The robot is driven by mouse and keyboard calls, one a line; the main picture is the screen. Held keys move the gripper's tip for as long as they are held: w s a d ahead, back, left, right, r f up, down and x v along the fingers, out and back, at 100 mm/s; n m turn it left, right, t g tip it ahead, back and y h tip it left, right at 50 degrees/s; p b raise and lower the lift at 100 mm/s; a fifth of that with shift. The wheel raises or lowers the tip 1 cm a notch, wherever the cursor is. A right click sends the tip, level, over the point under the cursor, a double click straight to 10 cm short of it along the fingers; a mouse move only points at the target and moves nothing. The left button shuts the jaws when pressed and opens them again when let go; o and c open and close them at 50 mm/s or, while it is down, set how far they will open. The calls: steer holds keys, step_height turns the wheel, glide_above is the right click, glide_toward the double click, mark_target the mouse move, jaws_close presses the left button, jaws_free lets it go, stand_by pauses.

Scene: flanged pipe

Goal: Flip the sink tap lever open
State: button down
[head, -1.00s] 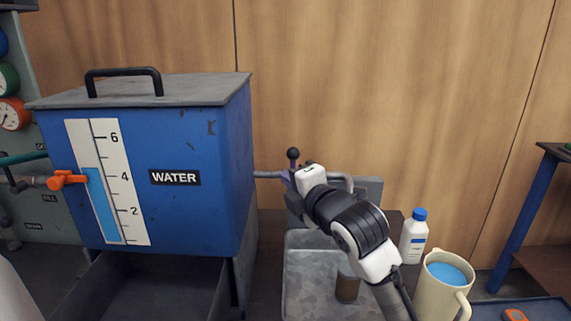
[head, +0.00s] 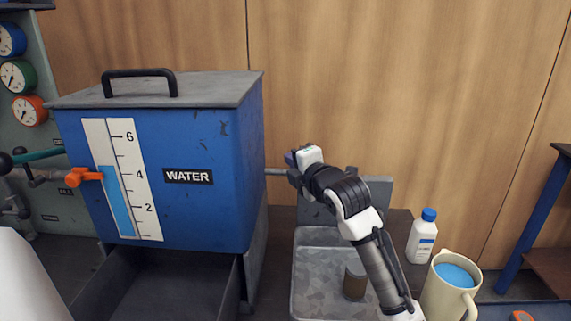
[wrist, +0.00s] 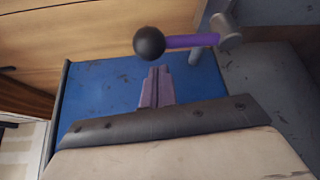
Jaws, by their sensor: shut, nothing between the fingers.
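The tap lever shows in the wrist view as a purple rod (wrist: 190,41) with a black ball knob (wrist: 150,43) at its left end and a grey pivot (wrist: 228,35) at its right. My gripper (wrist: 157,72) is shut and empty, its purple fingertips just below the knob in that picture; I cannot tell whether they touch it. In the head view my gripper (head: 291,158) is at the tap's pipe (head: 278,171), above the back of the grey sink (head: 308,236). There the lever and knob are hidden behind my gripper and wrist.
A brown cylinder (head: 354,283) stands in the sink. A white bottle (head: 421,240) and a cream jug (head: 438,300) of blue liquid stand to the right.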

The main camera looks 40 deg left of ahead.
steer(key=shift+w+d+r, duration=0.1)
steer(key=shift+w+d, duration=0.2)
stand_by(0.4)
steer(key=shift+w+d+m+b, duration=0.15)
steer(key=shift+d+m+b, duration=0.05)
steer(key=shift+m+b, duration=0.1)
